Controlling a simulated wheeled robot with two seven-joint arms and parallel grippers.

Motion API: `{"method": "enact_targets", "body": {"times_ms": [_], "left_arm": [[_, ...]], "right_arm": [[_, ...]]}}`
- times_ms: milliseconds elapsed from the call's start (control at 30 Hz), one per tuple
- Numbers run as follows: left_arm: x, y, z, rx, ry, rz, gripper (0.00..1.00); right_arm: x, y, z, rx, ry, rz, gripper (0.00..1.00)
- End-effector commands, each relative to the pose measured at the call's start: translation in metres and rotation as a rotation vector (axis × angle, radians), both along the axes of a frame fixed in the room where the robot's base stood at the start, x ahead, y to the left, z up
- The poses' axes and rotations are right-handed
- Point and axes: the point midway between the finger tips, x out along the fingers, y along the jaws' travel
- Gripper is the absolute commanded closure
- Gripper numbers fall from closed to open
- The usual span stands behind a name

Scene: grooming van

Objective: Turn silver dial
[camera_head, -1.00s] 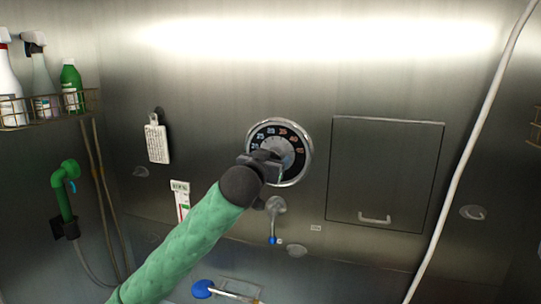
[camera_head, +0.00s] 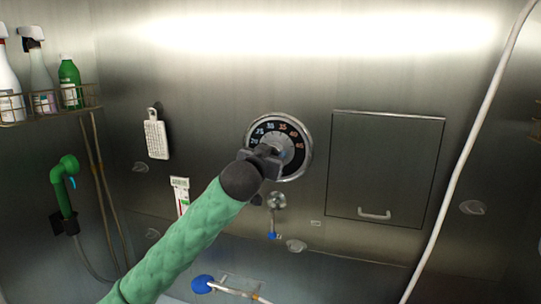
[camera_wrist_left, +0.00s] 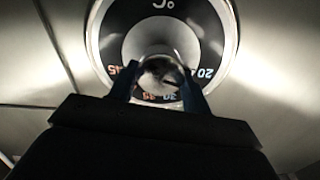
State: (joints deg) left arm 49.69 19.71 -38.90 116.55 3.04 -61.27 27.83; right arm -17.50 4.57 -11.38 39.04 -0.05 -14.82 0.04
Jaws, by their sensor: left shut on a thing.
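The silver dial (camera_head: 291,150) is on the steel wall, with a black ring of temperature numbers and a bright metal rim. My left gripper (camera_head: 268,153) is at the dial's lower left in the head view and hides part of its centre. In the left wrist view, the two fingers of my left gripper (camera_wrist_left: 160,82) are shut on the dial's round knob (camera_wrist_left: 160,76). The dial's face (camera_wrist_left: 207,45) fills the upper middle there, with numbers below and beside the knob. My right gripper is not in view.
A lever tap (camera_head: 276,203) sits just below the dial. A panel door (camera_head: 385,165) with a handle is to the right, and a white hose (camera_head: 467,155) runs down beyond it. A white brush (camera_head: 156,138) hangs at left, near a green sprayer (camera_head: 65,190).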

Motion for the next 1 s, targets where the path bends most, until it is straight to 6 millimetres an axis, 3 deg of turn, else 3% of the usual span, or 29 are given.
{"method": "enact_targets", "body": {"times_ms": [433,1000], "left_arm": [[0.000,-0.001,-0.001,0.361,-0.118,0.001,0.75],[0.000,-0.002,-0.002,0.878,-0.285,0.001,0.75]], "right_arm": [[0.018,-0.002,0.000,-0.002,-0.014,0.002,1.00],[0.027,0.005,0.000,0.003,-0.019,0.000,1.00]]}}
